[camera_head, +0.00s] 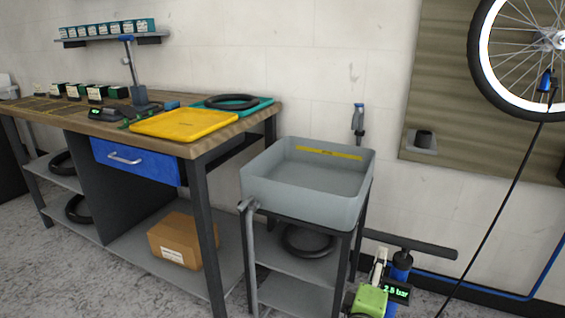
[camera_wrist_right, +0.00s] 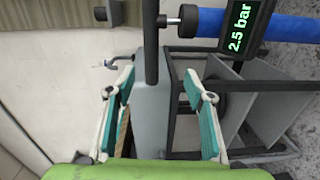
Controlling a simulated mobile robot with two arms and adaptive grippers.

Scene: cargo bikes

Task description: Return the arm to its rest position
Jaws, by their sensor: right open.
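My right gripper (camera_wrist_right: 159,78) is open in the right wrist view, its two white fingers with teal pads standing apart. I see nothing gripped between them. In the head view my right arm's green and white end (camera_head: 374,285) shows low down, beside the blue floor pump (camera_head: 401,266). The pump's dark handle bar (camera_head: 415,245) lies level above it. In the wrist view the bar (camera_wrist_right: 151,40) ends beyond the fingers, and I cannot tell how far away. The pump display (camera_wrist_right: 238,27) reads 2.5 bar. My left gripper is not in view.
A grey basin (camera_head: 262,190) on a dark stand is near my right arm. The workbench (camera_head: 190,150) at left holds a yellow tray (camera_head: 185,124) and a black ring (camera_head: 232,101). A wheel (camera_head: 490,65) hangs at upper right, with a dark hose (camera_head: 500,190) running down from it.

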